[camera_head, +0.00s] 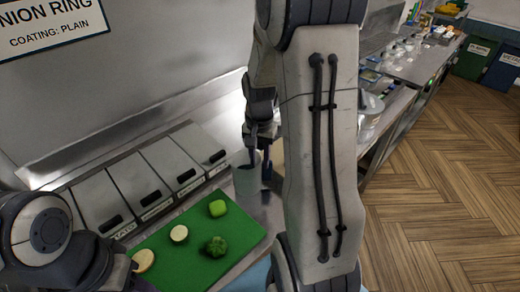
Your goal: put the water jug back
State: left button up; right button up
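The water jug appears to be the pale grey vessel (246,181) standing near the right end of the row of lidded bins, beyond the green board. My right gripper (260,158) points down at its top right side, with its dark fingers at or touching the rim. My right arm covers the area just right of it, so whether the fingers are closed on the jug cannot be told. My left arm shows at the lower left; its gripper fingers are not in view.
A green cutting board (240,232) holds cut onion pieces (179,233) and green peppers (216,246). Lidded bins (140,185) line the wall behind it. A cluttered counter (415,62) runs to the back right. Wooden floor (440,190) is open at right.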

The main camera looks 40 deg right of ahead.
notch_tip(320, 180, up, 4)
jog(key=shift+r, duration=0.2)
jog(key=s+a+r+n, duration=0.1)
jog(key=s+a+n, duration=0.3)
jog(key=a, duration=0.6)
jog(key=s+a+r+n, duration=0.2)
jog(key=a+n, duration=0.4)
jog(key=a, duration=0.4)
jog(key=s+a+n+y, duration=0.1)
jog(key=s+a+n, duration=0.6)
jog(key=s, duration=0.4)
jog(key=shift+s+a+f+n, duration=0.15)
jog(key=shift+s+a+n, duration=0.1)
jog(key=shift+n, duration=0.45)
